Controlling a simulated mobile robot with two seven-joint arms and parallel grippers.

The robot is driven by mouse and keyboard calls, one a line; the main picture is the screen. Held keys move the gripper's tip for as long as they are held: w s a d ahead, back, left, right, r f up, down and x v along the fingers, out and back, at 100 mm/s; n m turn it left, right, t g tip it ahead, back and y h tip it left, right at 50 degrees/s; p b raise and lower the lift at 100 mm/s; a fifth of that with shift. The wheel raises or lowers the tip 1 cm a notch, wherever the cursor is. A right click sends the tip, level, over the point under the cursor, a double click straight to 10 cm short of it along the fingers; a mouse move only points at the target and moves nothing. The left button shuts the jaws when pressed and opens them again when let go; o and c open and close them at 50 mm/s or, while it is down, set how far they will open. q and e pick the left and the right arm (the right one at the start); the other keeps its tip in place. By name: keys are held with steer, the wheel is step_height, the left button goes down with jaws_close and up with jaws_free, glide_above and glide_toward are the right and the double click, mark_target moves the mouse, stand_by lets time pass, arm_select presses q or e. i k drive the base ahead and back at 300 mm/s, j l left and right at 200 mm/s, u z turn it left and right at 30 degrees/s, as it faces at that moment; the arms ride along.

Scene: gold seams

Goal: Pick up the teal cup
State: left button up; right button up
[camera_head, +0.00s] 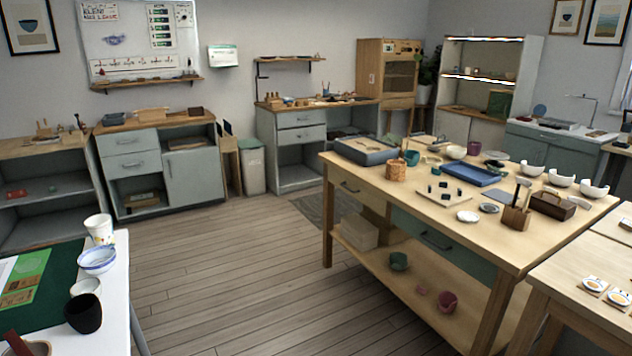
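A small teal cup (411,158) stands on the large wooden worktable (350,177), near its far left part. It is beside a woven tan cup (396,171) and close to a grey-blue tray (366,152). Neither of my grippers is in view.
A blue tray (468,174), several white bowls (562,177) and a wooden tool holder (515,218) are also on the worktable. A white table (115,290) with cups and bowls is at the left front. The wooden floor (230,270) between is clear.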

mark_target(411, 158)
steer(key=i+j+z, duration=0.2)
steer(key=i, duration=0.35)
steer(key=i+z, duration=0.25)
steer(key=i, duration=0.3)
steer(key=i+j+z, duration=0.2)
steer(key=i+z, duration=0.2)
steer(key=i+j+z, duration=0.25)
steer(key=z, duration=0.15)
steer(key=i+j+z, duration=0.25)
steer(key=z, duration=0.15)
steer(key=i+j+z, duration=0.2)
steer(key=j+z, duration=0.2)
steer(key=j, duration=0.15)
steer(key=i+j+z, duration=0.1)
steer(key=j+z, duration=0.65)
steer(key=j, duration=0.4)
steer(key=j+z, duration=0.35)
steer(key=j, duration=0.45)
